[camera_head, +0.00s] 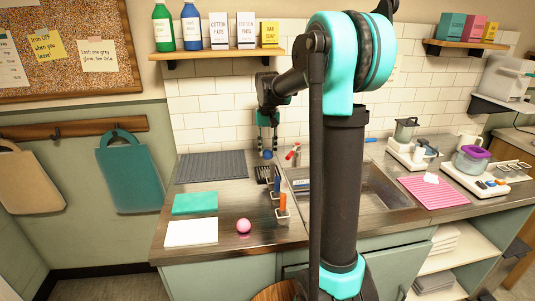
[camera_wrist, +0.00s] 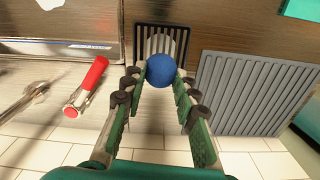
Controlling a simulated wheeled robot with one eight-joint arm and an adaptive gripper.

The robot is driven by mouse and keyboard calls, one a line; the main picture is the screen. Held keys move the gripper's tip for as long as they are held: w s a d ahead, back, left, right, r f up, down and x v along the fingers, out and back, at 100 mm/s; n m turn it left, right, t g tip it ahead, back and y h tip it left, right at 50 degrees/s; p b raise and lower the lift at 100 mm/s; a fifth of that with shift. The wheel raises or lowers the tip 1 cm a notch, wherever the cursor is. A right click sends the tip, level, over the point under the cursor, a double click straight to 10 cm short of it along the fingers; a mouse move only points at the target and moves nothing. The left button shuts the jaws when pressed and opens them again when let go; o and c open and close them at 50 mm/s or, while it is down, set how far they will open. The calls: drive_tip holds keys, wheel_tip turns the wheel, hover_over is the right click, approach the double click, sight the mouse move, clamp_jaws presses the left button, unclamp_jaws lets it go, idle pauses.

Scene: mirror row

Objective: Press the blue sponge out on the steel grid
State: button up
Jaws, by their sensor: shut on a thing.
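The blue sponge (camera_wrist: 161,70) is round and sits between the fingertips of my gripper (camera_wrist: 160,80), which is shut on it. In the head view the sponge (camera_head: 267,155) shows small below my gripper (camera_head: 267,148). The dark slotted steel grid (camera_wrist: 183,42) lies just beyond the sponge in the wrist view, and the sponge overlaps its near edge there. The grid also shows in the head view (camera_head: 264,174), on the counter left of the sink. I cannot tell whether the sponge touches the grid. A pale round patch shows between the grid's bars.
A grey ribbed mat (camera_head: 212,166) lies left of the grid. A red-handled tap (camera_wrist: 88,85) stands close by, at the sink (camera_head: 355,190). Orange- and blue-handled tools (camera_head: 282,203) stand in front. A pink ball (camera_head: 243,226), teal cloth (camera_head: 195,203) and white pad (camera_head: 191,232) lie nearer.

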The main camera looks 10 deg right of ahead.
drive_tip(key=shift+r, duration=0.2)
drive_tip(key=shift+f, duration=0.15)
drive_tip(key=shift+f, duration=2.8)
drive_tip(key=shift+f, duration=0.6)
drive_tip(key=shift+r, duration=3.55)
drive_tip(key=shift+r, duration=0.1)
